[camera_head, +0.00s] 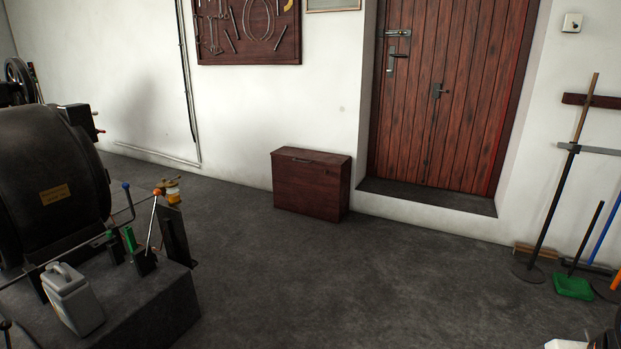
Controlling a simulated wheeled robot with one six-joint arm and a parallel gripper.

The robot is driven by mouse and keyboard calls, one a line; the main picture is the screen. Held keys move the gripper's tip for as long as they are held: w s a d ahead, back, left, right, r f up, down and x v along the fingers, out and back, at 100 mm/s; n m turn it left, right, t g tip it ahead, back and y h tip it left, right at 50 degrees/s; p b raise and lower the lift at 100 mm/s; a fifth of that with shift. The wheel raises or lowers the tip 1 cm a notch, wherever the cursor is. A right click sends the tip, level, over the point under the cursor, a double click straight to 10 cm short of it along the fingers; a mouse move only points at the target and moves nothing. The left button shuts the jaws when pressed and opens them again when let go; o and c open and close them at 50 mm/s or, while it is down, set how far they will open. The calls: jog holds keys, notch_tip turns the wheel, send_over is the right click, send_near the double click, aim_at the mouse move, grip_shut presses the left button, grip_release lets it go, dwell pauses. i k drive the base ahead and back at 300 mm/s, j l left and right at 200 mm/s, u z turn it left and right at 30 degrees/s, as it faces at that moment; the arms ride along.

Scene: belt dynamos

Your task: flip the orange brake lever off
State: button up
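The lever with the orange knob (157,192) stands at the front right of the dark plinth, left in the head view. Its thin pale rod (151,225) runs down to a small black base (144,262) and is close to upright, tilted slightly right at the top. Which of its positions counts as off cannot be told. My gripper is not in view.
Beside it stand a blue-knobbed lever (126,187), a green-handled lever (130,239) and a black upright bracket (174,238). A grey canister (72,300) sits on the plinth before a large black dynamo (50,165). Open floor (330,285) lies to the right.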

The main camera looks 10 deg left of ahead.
aim_at(157, 192)
jog(key=i+u, duration=0.15)
jog(key=i, duration=0.6)
jog(key=i+l+u, duration=0.15)
jog(key=i, duration=0.55)
jog(key=i+l+u, duration=0.1)
jog(key=u, duration=1.7)
jog(key=i+j, duration=0.1)
jog(key=i, duration=0.5)
jog(key=i+z, duration=0.1)
jog(key=i, duration=0.5)
